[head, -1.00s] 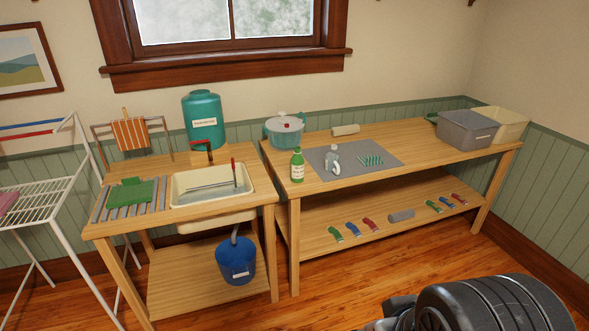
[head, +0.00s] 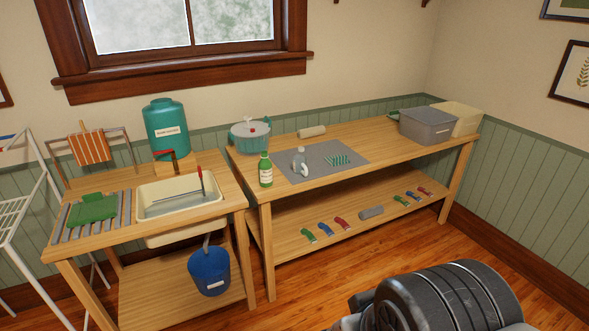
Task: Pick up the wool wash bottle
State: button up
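A green bottle with a pale label (head: 265,170) stands upright at the front left of the right-hand table, beside the grey mat. It is the likely wool wash bottle, but its label is too small to read. A small greyish bottle-like thing with a white ring (head: 300,163) stands on the mat. My gripper (head: 355,310) seems to be at the lower right, a dark rounded shape with small grey parts cut off by the bottom edge. Its fingertips cannot be made out. It is well apart from the green bottle and nothing is seen held.
The grey mat (head: 345,155) also bears small green striped things. A lidded teal pot (head: 250,138) stands behind the bottle. A sink (head: 180,197) is to the left. Grey (head: 427,127) and cream (head: 465,118) bins fill the table's right end. Floor shows in front of the table.

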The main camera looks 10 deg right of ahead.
aim_at(265, 169)
jog(key=i+j+z, duration=0.25)
jog(key=i+j, duration=0.25)
jog(key=i, duration=0.15)
jog(key=i+j+z, duration=0.25)
jog(key=i+j, duration=0.3)
jog(key=i+j+z, duration=0.25)
jog(key=i+j, duration=0.25)
jog(key=j, duration=0.3)
